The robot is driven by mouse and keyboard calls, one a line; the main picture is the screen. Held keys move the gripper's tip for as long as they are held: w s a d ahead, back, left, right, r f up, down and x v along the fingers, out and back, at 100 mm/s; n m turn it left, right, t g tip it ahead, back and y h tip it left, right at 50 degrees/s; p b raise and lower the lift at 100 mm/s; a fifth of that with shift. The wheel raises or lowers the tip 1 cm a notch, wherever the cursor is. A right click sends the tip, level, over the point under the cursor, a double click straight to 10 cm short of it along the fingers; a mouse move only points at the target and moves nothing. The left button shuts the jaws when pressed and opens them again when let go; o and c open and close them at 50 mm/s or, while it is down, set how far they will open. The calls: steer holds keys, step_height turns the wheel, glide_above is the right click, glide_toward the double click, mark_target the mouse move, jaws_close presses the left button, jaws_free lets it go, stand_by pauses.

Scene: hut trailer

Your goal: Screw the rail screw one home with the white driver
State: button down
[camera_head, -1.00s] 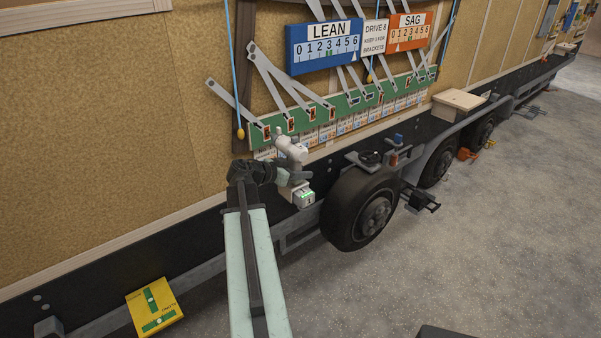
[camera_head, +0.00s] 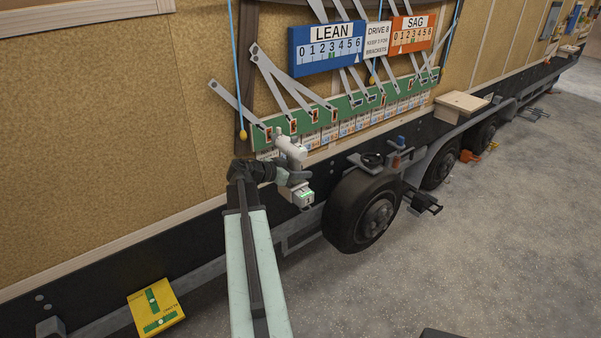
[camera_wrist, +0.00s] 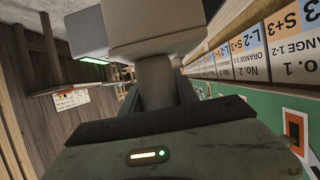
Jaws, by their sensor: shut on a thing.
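The white driver (camera_head: 291,147) is upright in my gripper (camera_head: 290,178), which is shut around its grip. Its white base block (camera_head: 302,197) with a green light hangs below. The driver's head is close in front of the left part of the green rail (camera_head: 330,112). In the wrist view a dark slot with an orange frame (camera_wrist: 296,128) shows on the rail beside the No. 1 label (camera_wrist: 285,70). I cannot make out rail screw one or whether the driver's tip touches it.
Grey slanted levers (camera_head: 270,80) rise from the rail, under the LEAN board (camera_head: 325,48) and SAG board (camera_head: 410,33). A blue cord with a yellow end (camera_head: 242,134) hangs at left. Trailer wheels (camera_head: 362,208) stand right of my arm. A yellow level plate (camera_head: 156,307) is lower left.

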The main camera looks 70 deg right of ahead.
steer(key=shift+w+d, duration=0.4)
steer(key=shift+w, duration=0.15)
stand_by(1.8)
steer(key=shift+s+a, duration=0.45)
steer(key=shift+s, duration=0.2)
steer(key=shift+s+a, duration=0.4)
steer(key=shift+s, duration=0.25)
steer(key=s+d, duration=0.3)
steer(key=s, duration=0.4)
steer(key=shift+d, duration=0.4)
steer(key=shift+s, duration=0.15)
